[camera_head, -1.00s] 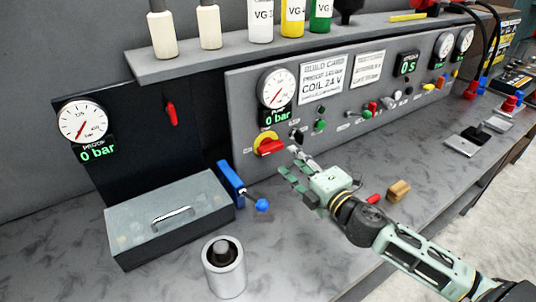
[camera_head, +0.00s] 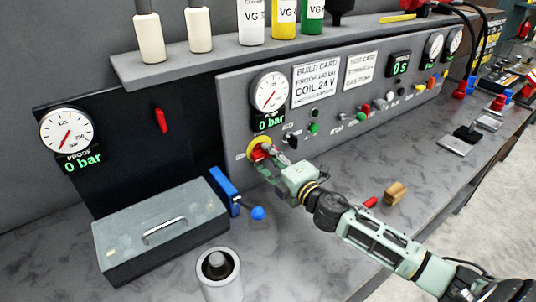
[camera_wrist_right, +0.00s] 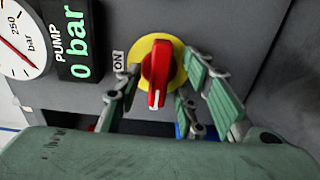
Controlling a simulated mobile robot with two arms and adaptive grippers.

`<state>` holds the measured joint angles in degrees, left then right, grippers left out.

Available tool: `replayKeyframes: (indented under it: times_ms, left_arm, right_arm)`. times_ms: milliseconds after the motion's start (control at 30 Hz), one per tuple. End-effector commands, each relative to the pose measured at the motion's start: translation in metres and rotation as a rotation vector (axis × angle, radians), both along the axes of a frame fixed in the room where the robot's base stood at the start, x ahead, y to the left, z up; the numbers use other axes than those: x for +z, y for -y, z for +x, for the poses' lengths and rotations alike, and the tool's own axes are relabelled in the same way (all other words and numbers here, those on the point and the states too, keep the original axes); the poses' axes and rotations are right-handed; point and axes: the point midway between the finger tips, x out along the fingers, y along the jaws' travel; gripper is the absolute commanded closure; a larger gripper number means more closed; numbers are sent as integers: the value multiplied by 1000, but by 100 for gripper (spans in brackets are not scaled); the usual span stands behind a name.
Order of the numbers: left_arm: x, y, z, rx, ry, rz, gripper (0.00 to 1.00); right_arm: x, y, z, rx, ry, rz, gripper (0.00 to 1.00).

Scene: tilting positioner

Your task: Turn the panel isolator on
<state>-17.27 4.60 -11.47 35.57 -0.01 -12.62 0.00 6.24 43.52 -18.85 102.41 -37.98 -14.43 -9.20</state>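The panel isolator is a red rotary handle (camera_wrist_right: 158,75) on a round yellow plate (camera_wrist_right: 178,76). In the wrist view the handle's white mark points down in the picture, and an "ON" label (camera_wrist_right: 118,61) sits to its left. In the head view the isolator (camera_head: 258,147) is at the panel's lower left, partly hidden by my gripper. My right gripper (camera_head: 270,164) is at the isolator. Its green-padded fingers (camera_wrist_right: 165,98) are open on either side of the handle, with gaps visible on both sides. My left gripper is not in view.
The pump gauge (camera_head: 270,92) above the isolator reads 0 bar. Buttons and switches (camera_head: 315,127) lie to the right on the panel. A blue block with a blue-knobbed lever (camera_head: 222,190), a grey lidded box (camera_head: 160,235) and a metal cylinder (camera_head: 219,275) stand on the bench at left.

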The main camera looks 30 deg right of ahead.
Motion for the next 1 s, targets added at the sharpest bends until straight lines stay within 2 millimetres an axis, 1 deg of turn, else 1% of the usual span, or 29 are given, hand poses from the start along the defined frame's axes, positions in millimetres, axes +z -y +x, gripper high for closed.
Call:
replayKeyframes:
  times_ms: [100,400,800,1000]
  left_arm:
    - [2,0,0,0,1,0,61]
    - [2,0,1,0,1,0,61]
    - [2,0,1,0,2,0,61]
    - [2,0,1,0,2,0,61]
  right_arm:
    - [1,-1,6,1,0,0,64]
    - [0,-2,7,1,-1,0,65]
    - [-1,-1,7,1,-1,0,100]
    - [-1,-1,7,1,-1,2,100]
